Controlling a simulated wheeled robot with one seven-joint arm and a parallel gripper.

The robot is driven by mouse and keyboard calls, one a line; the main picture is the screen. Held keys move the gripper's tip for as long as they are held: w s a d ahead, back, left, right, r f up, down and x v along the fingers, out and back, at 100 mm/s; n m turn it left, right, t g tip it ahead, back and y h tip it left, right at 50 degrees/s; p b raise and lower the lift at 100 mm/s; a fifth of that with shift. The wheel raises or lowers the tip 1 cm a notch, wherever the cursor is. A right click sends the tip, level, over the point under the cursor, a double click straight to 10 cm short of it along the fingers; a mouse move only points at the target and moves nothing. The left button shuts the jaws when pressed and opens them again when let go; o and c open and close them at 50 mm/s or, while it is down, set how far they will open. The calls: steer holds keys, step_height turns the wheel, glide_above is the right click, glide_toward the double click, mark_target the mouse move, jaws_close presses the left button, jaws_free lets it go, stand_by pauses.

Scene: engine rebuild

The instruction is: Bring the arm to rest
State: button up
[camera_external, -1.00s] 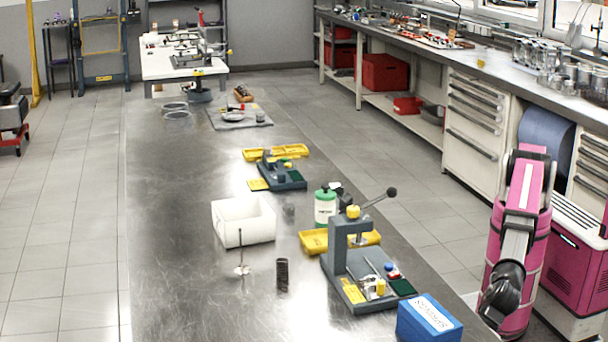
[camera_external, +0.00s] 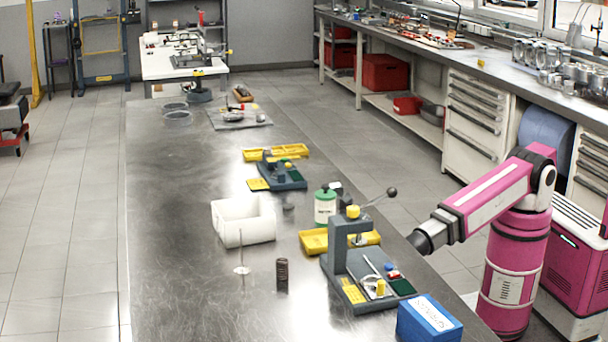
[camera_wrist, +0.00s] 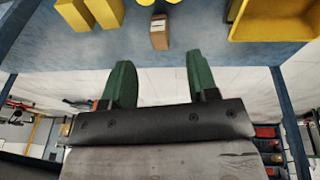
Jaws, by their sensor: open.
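My arm (camera_external: 495,200) is pink and white and stands at the right of the metal bench (camera_external: 190,250). Its upper link slopes down to the left, and its dark end reaches the bench's right edge, right of the grey lever press (camera_external: 338,262). I cannot make out the fingers in the external view. In the wrist view my gripper (camera_wrist: 158,82) has two green fingertips set wide apart, with nothing held between them.
The bench holds a white bin (camera_external: 243,222), a green-white bottle (camera_external: 325,207), a dark spring (camera_external: 282,275), yellow trays (camera_external: 275,153) and a blue box (camera_external: 430,318). In the wrist view, yellow pieces and a small brown block (camera_wrist: 159,33) lie on a blue surface (camera_wrist: 200,50) beyond the fingers.

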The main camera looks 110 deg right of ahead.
steer(key=s+d+f+g, duration=0.1)
steer(key=s+d, duration=0.2)
steer(key=d, duration=0.4)
steer(key=s+d+f+g+y, duration=0.1)
steer(key=s+d+f, duration=0.1)
steer(key=s+d, duration=0.2)
steer(key=d, duration=0.3)
steer(key=shift+s+m+g, duration=0.25)
steer(key=shift+m+g, duration=0.05)
steer(key=shift+a, duration=0.1)
